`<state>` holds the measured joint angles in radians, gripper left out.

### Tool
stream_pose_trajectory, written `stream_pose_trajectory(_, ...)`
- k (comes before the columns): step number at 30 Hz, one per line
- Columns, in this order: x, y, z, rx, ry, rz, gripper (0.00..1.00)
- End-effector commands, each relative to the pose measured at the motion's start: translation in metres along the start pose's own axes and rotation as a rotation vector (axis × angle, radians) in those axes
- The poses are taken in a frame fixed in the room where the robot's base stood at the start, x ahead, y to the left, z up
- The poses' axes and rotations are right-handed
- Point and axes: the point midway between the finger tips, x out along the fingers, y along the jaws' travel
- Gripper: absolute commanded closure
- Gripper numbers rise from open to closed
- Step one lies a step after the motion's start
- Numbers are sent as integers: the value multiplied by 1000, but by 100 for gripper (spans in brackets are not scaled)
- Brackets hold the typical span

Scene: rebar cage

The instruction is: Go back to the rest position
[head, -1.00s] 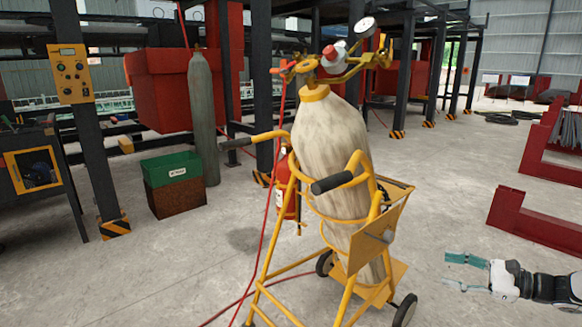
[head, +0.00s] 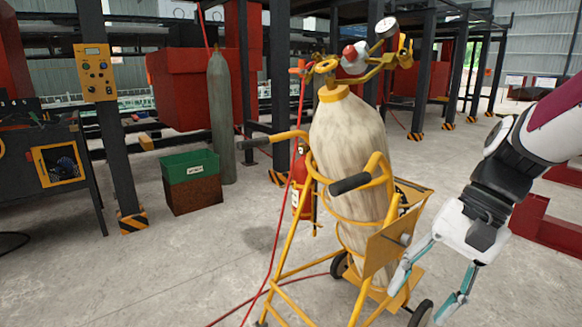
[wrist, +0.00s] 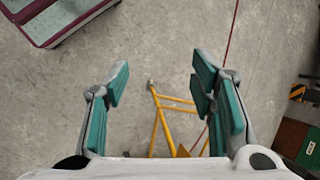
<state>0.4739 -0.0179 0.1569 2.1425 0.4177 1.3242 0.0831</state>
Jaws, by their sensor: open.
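My gripper (head: 424,292) is at the lower right of the head view, pointing down, with its teal fingers spread and nothing between them. In that view it overlaps the right side of the yellow cylinder trolley (head: 381,243); I cannot tell whether they touch. The wrist view shows the open fingers (wrist: 162,100) above the concrete floor, with part of the yellow trolley frame (wrist: 157,120) between and below them. The trolley carries a worn, pale gas cylinder (head: 347,150) with a yellow collar, topped by a valve and gauges (head: 385,28).
A red hose (head: 273,240) runs down to the floor. A fire extinguisher (head: 302,183) hangs by the trolley. A green box (head: 190,167) on a brown one, a grey cylinder (head: 219,118) and black posts stand behind. Red steel beams (head: 552,232) lie at right. Floor at front left is clear.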

Motion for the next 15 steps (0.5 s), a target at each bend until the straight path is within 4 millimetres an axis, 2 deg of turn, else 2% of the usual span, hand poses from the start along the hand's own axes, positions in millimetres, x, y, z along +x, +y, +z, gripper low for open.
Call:
stream_pose_trajectory(1,0,2,20,-48,27,43,49)
stream_pose_trajectory(6,2,22,71,-187,106,170,49)
stream_pose_trajectory(10,5,43,104,-292,167,252,49)
stream_pose_trajectory(15,10,69,131,-404,232,328,49)
